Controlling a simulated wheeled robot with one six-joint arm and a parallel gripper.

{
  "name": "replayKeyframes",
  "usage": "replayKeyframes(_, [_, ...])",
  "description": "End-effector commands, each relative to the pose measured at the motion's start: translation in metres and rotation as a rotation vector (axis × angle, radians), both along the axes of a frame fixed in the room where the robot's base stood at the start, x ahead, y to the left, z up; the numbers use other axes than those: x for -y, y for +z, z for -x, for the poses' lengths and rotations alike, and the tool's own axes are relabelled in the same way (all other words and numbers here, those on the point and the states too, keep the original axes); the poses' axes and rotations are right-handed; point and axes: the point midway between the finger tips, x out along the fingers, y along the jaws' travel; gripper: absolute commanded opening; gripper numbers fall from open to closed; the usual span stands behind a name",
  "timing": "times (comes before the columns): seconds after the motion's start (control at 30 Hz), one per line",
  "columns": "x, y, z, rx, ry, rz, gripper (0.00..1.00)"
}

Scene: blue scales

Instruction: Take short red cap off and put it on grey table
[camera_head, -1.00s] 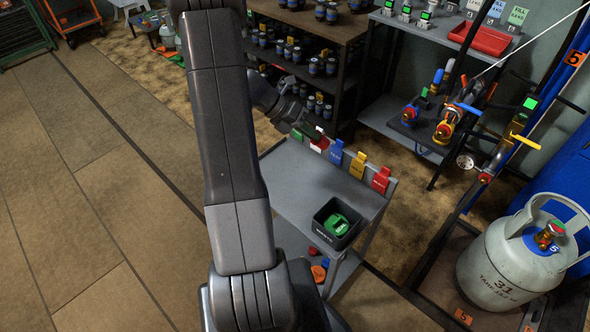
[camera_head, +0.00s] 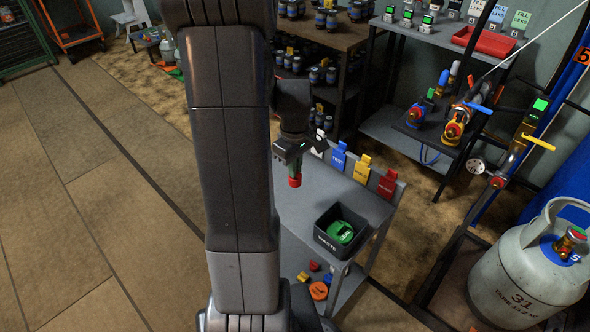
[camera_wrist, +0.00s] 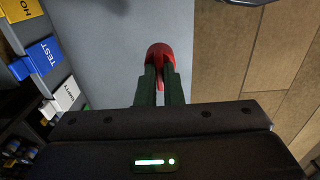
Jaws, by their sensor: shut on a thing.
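My gripper (camera_head: 293,166) is shut on a short red cap (camera_head: 295,181) and points down. In the wrist view the red cap (camera_wrist: 160,52) sits between the green fingertips (camera_wrist: 160,82). The grey table (camera_head: 312,198) has a flat top. In the wrist view the cap shows against the grey table (camera_wrist: 105,70), near the table's edge, with floor to the right. The cap seems held above the top; the exact gap cannot be told.
A black bin (camera_head: 341,232) with a green item stands at the table's near end. Blue (camera_head: 338,155), yellow (camera_head: 361,170) and red (camera_head: 387,184) tags line the far edge. A grey gas cylinder (camera_head: 525,280) stands right. Small coloured caps lie on the lower shelf.

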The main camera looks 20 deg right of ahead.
Motion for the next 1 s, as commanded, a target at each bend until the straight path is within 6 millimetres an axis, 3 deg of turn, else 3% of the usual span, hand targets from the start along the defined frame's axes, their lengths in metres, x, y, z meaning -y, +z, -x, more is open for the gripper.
replayKeyframes(0.27, [0.000,-0.016,0.000,0.000,-0.003,0.001,0.00])
replayKeyframes(1.0, [0.000,-0.102,0.000,-0.001,-0.001,0.001,0.00])
